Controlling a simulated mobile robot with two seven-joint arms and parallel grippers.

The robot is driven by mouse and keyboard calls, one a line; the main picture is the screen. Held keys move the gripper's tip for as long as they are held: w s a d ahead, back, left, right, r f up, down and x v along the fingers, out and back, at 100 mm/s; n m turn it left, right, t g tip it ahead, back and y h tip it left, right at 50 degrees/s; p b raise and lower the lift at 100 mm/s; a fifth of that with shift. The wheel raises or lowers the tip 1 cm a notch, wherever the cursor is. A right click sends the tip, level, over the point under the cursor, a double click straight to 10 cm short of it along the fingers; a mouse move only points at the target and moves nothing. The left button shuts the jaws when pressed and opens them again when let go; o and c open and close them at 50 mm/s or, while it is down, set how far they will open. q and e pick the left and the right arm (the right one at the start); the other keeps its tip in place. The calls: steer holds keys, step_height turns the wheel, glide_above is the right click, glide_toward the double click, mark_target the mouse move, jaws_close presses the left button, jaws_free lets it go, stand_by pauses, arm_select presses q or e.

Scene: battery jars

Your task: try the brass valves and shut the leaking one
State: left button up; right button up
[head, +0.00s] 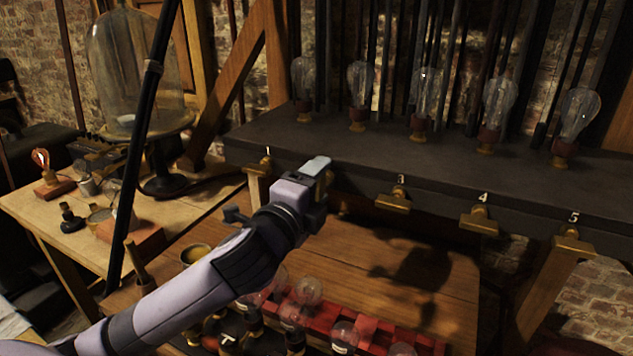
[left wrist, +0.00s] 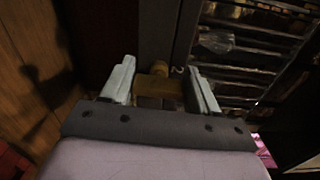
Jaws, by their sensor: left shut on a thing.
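Brass valves line the front edge of the dark shelf (head: 400,170), under white numbers. Valve 1 (head: 259,168), valve 3 (head: 394,201), valve 4 (head: 479,220) and valve 5 (head: 573,244) show in the head view. My left gripper (head: 318,172) is at the shelf front between valves 1 and 3, hiding the number there. In the left wrist view its fingers (left wrist: 161,78) are shut on a brass valve (left wrist: 158,90), by position valve 2. I cannot see which valve leaks. My right gripper is not in view.
Glass bulbs (head: 424,92) stand on the shelf. A wooden bench (head: 430,285) below holds a red rack (head: 375,330) with glass bulbs, near my left arm. A bell jar (head: 133,70) stands at the left. The bench's right part is clear.

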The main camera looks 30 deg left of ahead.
arm_select(q)
steer(key=shift+n, duration=0.5)
steer(key=shift+c, duration=0.4)
steer(key=o, duration=1)
steer(key=shift+o, duration=0.2)
steer(key=shift+s, duration=0.1)
steer(key=s+b, duration=0.1)
steer(key=s, duration=0.6)
steer(key=shift+d, duration=0.2)
